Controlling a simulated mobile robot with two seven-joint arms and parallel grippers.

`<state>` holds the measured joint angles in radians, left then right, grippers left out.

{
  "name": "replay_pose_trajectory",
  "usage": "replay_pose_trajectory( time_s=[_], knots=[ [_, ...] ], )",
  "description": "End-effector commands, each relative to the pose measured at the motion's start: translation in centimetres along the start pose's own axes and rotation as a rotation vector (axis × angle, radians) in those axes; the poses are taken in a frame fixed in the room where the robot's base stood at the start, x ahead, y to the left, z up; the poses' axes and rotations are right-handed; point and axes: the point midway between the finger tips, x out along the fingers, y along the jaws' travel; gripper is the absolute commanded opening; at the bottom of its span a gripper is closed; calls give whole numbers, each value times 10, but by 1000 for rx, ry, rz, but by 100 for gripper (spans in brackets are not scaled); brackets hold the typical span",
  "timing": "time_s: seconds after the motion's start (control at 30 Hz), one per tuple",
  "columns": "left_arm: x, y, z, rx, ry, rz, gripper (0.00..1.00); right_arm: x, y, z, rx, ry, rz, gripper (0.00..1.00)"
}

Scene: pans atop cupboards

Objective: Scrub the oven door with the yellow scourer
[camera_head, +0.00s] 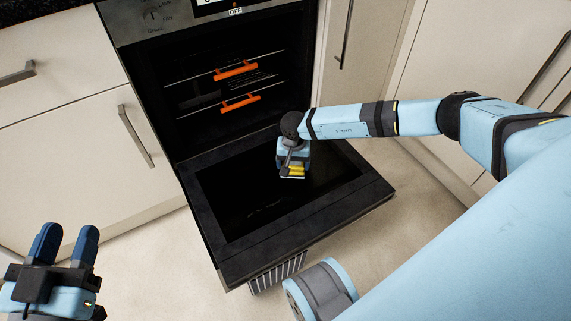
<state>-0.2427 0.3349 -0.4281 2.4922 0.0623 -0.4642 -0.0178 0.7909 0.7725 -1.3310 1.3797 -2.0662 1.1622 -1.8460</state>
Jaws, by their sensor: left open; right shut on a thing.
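The oven door (235,247) is folded down open, with its dark inner glass (225,205) facing up. My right gripper (292,168) is over the glass and is shut on the yellow scourer (293,172). Only a small part of the scourer shows below the fingers. I cannot tell whether the scourer touches the glass. My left gripper (64,245) is open and empty at the bottom left, well away from the door.
The oven cavity behind the door holds wire racks with orange handles (237,70). Cream cupboards with metal handles stand on the left (70,150) and right (362,60). A striped cloth (277,274) hangs below the door's front edge. The floor (150,270) in front is clear.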

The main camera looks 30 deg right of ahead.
Motion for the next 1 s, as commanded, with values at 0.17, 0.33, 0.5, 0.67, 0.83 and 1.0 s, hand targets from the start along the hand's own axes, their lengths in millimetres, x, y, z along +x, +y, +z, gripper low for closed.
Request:
replay_pose_trajectory(
  time_s=[0.17,0.33,0.5,0.67,0.83,1.0],
  knots=[
    [0,0,0,0,0,0,43,0,3,-2,0,-1,1,54],
    [0,0,-2,0,0,0,43,0,-8,6,-3,-1,0,54],
    [0,0,-3,0,0,0,43,-1,-23,16,-3,-2,-1,54],
    [0,0,-3,0,0,0,43,-2,-33,22,-1,-1,-1,54],
    [0,0,-3,0,0,0,43,-1,-38,25,-1,-1,-1,54],
    [0,0,-2,0,0,0,43,0,-50,32,-2,0,-2,54]
  ],
)
